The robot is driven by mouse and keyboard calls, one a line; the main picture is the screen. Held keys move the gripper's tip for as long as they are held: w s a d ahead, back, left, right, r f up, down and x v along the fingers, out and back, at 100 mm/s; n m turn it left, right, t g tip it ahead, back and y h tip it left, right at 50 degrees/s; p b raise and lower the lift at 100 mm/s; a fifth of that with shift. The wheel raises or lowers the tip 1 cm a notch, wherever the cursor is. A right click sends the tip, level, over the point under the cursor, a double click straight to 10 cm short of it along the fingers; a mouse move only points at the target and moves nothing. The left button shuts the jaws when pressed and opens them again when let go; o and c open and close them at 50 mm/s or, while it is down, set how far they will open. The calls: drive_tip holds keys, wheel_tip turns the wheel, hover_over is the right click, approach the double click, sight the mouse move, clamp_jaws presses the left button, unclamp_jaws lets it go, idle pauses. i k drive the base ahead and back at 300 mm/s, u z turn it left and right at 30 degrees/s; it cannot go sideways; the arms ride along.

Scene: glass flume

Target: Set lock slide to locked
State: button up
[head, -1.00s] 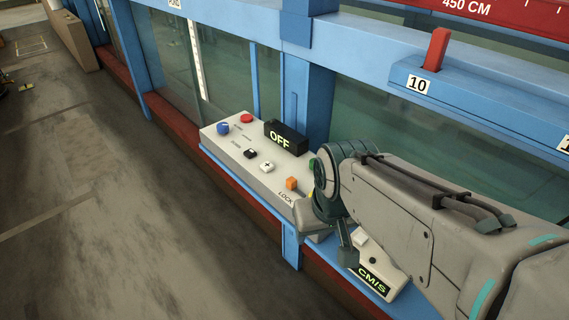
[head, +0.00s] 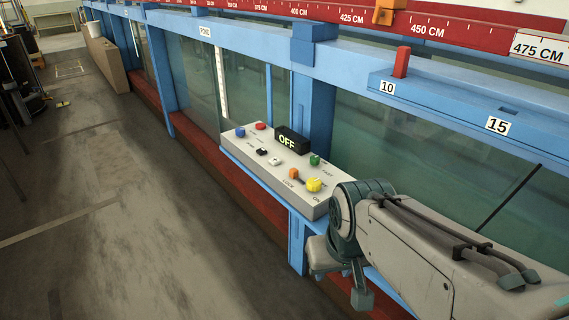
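The lock slide is a small orange knob (head: 294,173) on the sloping top of a pale control box (head: 252,172). LOCK is printed beside it. A short dark slot runs from the knob toward a yellow button (head: 314,184), and the knob sits at the slot's left end. My gripper (head: 341,281) shows only partly at the end of my arm, low and to the right of the box, apart from the knob. A grey block and a dark teal finger-like part hang there. Its opening is not clear.
The box also carries a lit OFF display (head: 287,141), a green button (head: 315,160), and red (head: 261,126) and blue (head: 240,132) buttons. Blue flume posts and glass stand behind it.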

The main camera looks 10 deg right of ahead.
sight(293, 172)
drive_tip(key=u, duration=0.25)
drive_tip(key=i, duration=1.15)
drive_tip(key=z, duration=0.5)
